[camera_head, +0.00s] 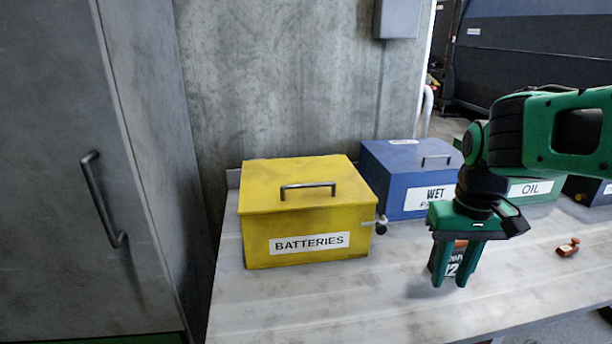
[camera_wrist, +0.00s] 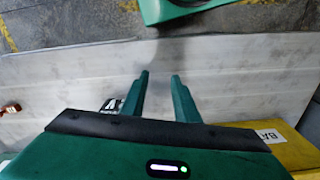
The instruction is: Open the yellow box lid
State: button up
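The yellow box (camera_head: 300,225), labelled BATTERIES, stands on the table with its lid (camera_head: 265,175) closed. A dark bar handle (camera_head: 308,186) is on top of the lid. My gripper (camera_head: 452,284) points down over the table to the right of the box, well apart from the handle. Its two fingers are spread, and in the wrist view (camera_wrist: 161,75) only table shows between them. Part of the yellow box also shows at the lower right of the wrist view (camera_wrist: 292,148).
A small dark block marked 12 (camera_head: 452,262) is behind my fingers in the head view. A blue box (camera_head: 400,178) and a green OIL box (camera_head: 545,188) stand right of the yellow box. A small orange-brown item (camera_head: 567,248) lies at the right. A grey cabinet (camera_head: 70,180) is left.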

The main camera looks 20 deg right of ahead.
jog(key=w+a+r+n+h, duration=0.1)
jog(key=w+a+r+n, duration=0.3)
jog(key=w+r+n, duration=0.7)
jog(key=n+t, duration=0.2)
jog(key=n, duration=0.8)
send_near(309, 185)
jog(key=shift+y, duration=0.4)
jog(key=f, duration=0.2)
jog(key=w+f, duration=0.1)
jog(key=f, duration=0.1)
jog(key=w+d+f, duration=0.1)
jog(key=f, duration=0.2)
grip_shut()
